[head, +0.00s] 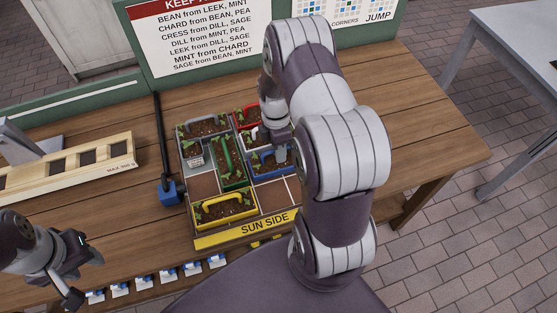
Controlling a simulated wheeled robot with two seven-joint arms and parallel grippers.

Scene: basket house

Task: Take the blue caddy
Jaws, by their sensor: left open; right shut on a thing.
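The blue caddy (263,166) sits in the right part of the tray (246,233), with soil and green seedlings in it. My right gripper (281,152) reaches down over it from above and is shut on it, seemingly at its handle; the fingertips are partly hidden by my own arm. I cannot tell whether the caddy is lifted at all. My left gripper (85,270) is open and empty at the lower left, apart from the tray.
Grey (203,127), green (228,163), red (246,115) and yellow (224,208) caddies crowd the blue one; a white one (250,136) is partly hidden. A sign (200,40) stands behind. The table's right side is clear.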

